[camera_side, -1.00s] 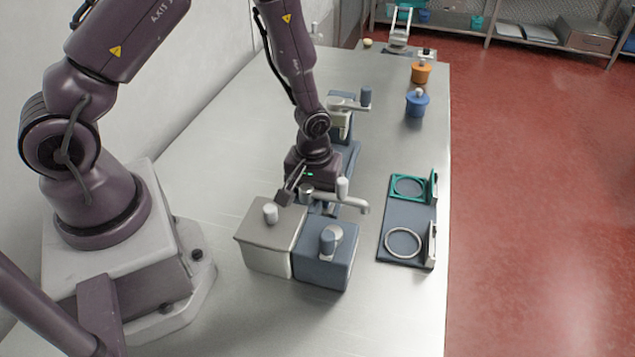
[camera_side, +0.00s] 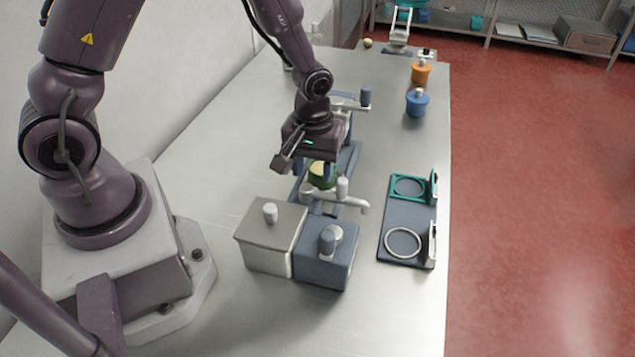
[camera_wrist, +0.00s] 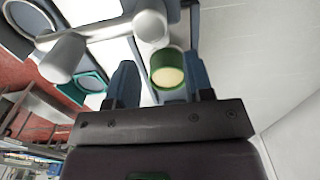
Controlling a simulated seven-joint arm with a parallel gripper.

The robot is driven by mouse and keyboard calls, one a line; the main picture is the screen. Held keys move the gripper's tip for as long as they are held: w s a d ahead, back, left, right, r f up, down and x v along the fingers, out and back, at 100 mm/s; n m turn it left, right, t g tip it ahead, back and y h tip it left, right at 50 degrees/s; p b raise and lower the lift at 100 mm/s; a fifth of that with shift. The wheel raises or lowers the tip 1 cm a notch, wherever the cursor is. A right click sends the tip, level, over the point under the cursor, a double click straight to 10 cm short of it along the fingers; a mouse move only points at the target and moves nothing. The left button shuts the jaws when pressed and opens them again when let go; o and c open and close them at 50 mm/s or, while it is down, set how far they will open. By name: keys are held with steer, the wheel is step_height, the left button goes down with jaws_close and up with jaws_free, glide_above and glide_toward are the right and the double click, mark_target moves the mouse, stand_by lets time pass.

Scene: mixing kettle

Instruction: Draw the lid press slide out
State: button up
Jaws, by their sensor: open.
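My gripper (camera_side: 308,163) is open and empty, pointing down over the blue stand in the middle of the table. A green round piece with a pale yellow top (camera_side: 322,175) stands just below it. In the wrist view the green piece (camera_wrist: 168,70) shows between and beyond the two spread fingers, apart from them. A pale grey lever-like fitting with knobs (camera_side: 335,196) sits in front of the green piece. Behind my gripper stands a press-like post with a pale arm and blue-grey knob (camera_side: 365,97). Which part is the lid press slide I cannot tell; my gripper hides part of the stand.
A grey box (camera_side: 268,238) and a blue-grey box (camera_side: 325,262), each with a knob, stand in front. A blue plate (camera_side: 408,217) with a teal ring and a pale ring lies right. Blue (camera_side: 417,104) and orange (camera_side: 421,73) knobbed pots stand back right. The front right table is clear.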

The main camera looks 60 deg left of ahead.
step_height(320, 180, up, 7)
stand_by(0.7)
